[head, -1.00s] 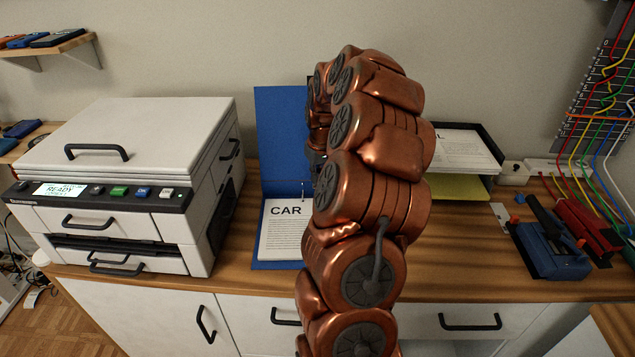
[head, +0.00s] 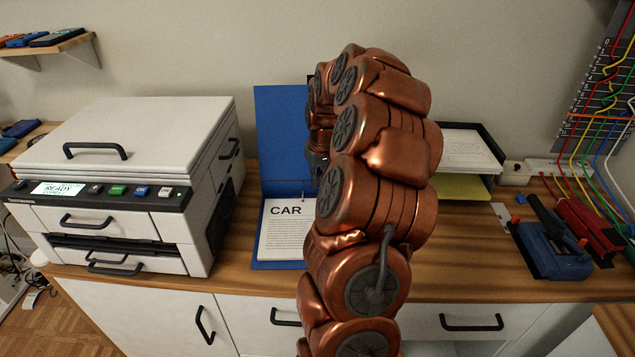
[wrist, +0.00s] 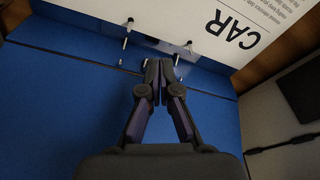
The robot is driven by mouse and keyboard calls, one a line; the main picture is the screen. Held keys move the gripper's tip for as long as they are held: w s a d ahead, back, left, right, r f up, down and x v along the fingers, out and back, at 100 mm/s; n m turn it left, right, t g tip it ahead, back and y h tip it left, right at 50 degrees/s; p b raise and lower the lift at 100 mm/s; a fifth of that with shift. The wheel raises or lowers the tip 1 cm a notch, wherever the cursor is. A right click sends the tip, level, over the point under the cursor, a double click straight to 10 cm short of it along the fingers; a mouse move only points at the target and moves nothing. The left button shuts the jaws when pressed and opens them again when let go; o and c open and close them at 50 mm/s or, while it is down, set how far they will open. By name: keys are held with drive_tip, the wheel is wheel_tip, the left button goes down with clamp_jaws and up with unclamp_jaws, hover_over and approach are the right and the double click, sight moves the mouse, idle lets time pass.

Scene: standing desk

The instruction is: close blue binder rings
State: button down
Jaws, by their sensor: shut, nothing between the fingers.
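The blue binder (head: 279,130) lies open on the desk, its cover leaning up against the wall, with a page headed CAR (head: 285,225) inside. In the wrist view the blue binder (wrist: 70,100) fills most of the picture. Two metal ring prongs (wrist: 127,30) (wrist: 190,47) stand apart along the page's edge, so the rings look open. My gripper (wrist: 161,68) is shut and empty, its fingertips over the ring mechanism between the prongs. I cannot tell if they touch it.
A white printer (head: 130,180) stands left of the binder. A black paper tray (head: 490,150) is at the right behind my arm. A blue hole punch (head: 550,245) and a red one (head: 590,225) sit farther right.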

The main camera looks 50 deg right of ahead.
drive_tip(key=shift+s+a+f+b, duration=0.1)
drive_tip(key=shift+s+a+b, duration=0.45)
drive_tip(key=shift+s+a, duration=0.15)
idle(1.0)
idle(0.4)
wheel_tip(320, 180, up, 6)
drive_tip(key=p, duration=0.1)
idle(0.9)
idle(0.9)
drive_tip(key=s+a+r+n+g+y+p, duration=0.1)
drive_tip(key=s+a+r+n+p, duration=0.2)
drive_tip(key=a, duration=0.9)
drive_tip(key=s+a+r+p, duration=0.25)
drive_tip(key=a+r, duration=0.25)
drive_tip(key=a, duration=0.7)
drive_tip(key=s+a+r+g+p, duration=0.1)
drive_tip(key=s+a+p, duration=0.2)
drive_tip(key=s+a, duration=0.3)
drive_tip(key=s+a+r+n+g+p, duration=0.1)
drive_tip(key=s+a, duration=0.5)
drive_tip(key=s, duration=0.7)
drive_tip(key=shift+s+a+r+g+p, duration=0.25)
drive_tip(key=shift+a+g+p, duration=0.15)
drive_tip(key=shift+p, duration=0.5)
